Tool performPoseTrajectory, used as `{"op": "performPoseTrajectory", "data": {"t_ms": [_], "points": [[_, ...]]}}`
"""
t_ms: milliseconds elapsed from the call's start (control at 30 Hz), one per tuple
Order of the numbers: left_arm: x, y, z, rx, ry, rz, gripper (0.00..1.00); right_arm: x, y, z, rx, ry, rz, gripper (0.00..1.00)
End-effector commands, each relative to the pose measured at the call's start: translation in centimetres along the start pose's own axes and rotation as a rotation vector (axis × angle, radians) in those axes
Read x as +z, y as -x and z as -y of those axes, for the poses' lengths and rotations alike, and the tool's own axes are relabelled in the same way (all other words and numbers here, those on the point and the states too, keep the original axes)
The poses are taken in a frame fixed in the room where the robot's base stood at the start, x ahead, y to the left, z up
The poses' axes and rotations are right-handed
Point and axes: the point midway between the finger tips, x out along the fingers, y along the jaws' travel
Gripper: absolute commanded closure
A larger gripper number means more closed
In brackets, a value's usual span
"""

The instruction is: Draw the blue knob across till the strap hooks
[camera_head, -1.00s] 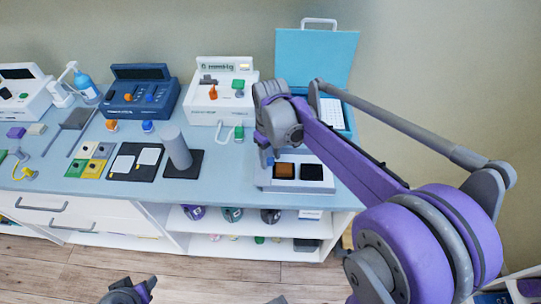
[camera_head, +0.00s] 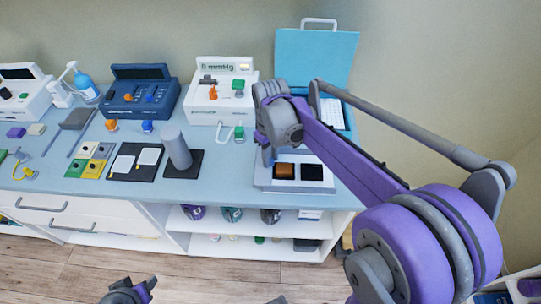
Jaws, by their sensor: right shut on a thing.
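My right gripper (camera_head: 267,155) points down at the left end of a low white board (camera_head: 292,187). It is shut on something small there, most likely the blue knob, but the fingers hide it. The board bears a brown pad (camera_head: 284,171) and a black pad (camera_head: 312,172) side by side, right of the gripper. I cannot make out the strap. My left gripper (camera_head: 140,292) is at the bottom edge, low in front of the counter and away from the board. Its jaws cannot be read.
My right arm covers the counter's right part. Left of the board stand a grey cylinder (camera_head: 176,148) on a dark mat (camera_head: 182,172) and a black board with white cards (camera_head: 122,175). Behind are a white gauge box (camera_head: 205,116), a dark blue device (camera_head: 142,72) and an open teal case (camera_head: 315,58).

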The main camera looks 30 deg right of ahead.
Motion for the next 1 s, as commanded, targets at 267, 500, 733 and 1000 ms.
{"op": "performPoseTrajectory", "data": {"t_ms": [267, 500, 733, 1000], "points": [[0.0, 0.0, 0.0, 0.0, 0.0, 0.0, 0.5, 0.0, 0.0, 0.0, 0.0, 0.0, 0.0, 1.0], [0.0, 0.0, 0.0, 0.0, 0.0, 0.0, 0.5, 0.0, 0.0, 0.0, 0.0, 0.0, 0.0, 1.0], [0.0, 0.0, 0.0, 0.0, 0.0, 0.0, 0.5, 0.6, 0.0, -0.7, 0.001, -0.004, 0.0, 1.0], [0.1, -0.1, 0.0, 0.0, 0.0, 0.001, 0.5, 4.7, 0.0, -4.7, 0.001, -0.009, 0.001, 1.0]]}}
